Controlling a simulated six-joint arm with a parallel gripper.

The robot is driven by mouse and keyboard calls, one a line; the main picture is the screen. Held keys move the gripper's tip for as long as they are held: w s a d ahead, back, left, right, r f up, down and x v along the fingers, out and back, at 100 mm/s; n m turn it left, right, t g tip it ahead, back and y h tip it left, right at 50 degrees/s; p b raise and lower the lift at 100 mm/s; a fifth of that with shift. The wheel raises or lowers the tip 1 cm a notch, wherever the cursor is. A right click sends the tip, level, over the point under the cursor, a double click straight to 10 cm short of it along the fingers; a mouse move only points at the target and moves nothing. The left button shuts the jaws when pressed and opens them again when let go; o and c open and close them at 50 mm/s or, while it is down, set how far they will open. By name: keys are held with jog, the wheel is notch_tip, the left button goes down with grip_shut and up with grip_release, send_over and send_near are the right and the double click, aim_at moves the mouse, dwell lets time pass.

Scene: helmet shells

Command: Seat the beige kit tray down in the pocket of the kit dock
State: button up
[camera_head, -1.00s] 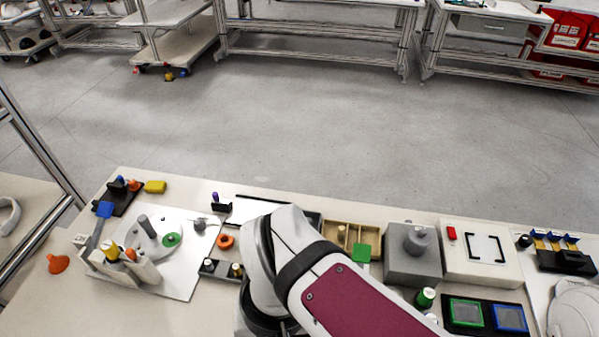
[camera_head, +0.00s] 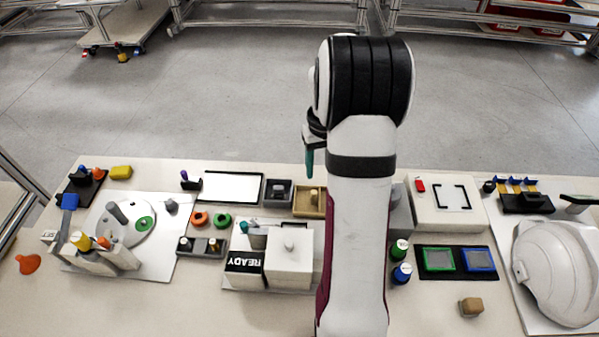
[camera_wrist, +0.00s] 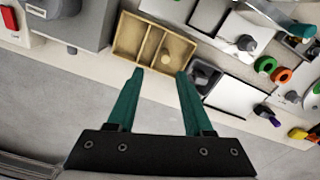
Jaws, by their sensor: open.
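The beige kit tray (camera_head: 304,204), a shallow box with compartments, sits near the far edge of the table, partly hidden by my arm in the head view. In the wrist view the tray (camera_wrist: 126,38) lies ahead of the fingertips, with a round beige post in one compartment. My gripper (camera_wrist: 160,74) is open and empty, its two teal fingers apart. In the head view my gripper (camera_head: 309,163) is above and behind the tray, apart from it. I cannot tell for sure which fixture is the kit dock; a white block with black corner marks (camera_head: 452,212) stands right of my arm.
A grey block (camera_wrist: 80,32) stands close beside the tray. A dark holder (camera_head: 279,192) and a white panel (camera_head: 232,187) are on its other side. A white box fixture (camera_head: 290,266) marked READY stands in front. A white helmet shell (camera_head: 555,265) lies far right.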

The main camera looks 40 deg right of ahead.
jog(key=f, duration=1.2)
jog(key=shift+w+a, duration=0.15)
jog(key=shift+w, duration=0.1)
grip_shut()
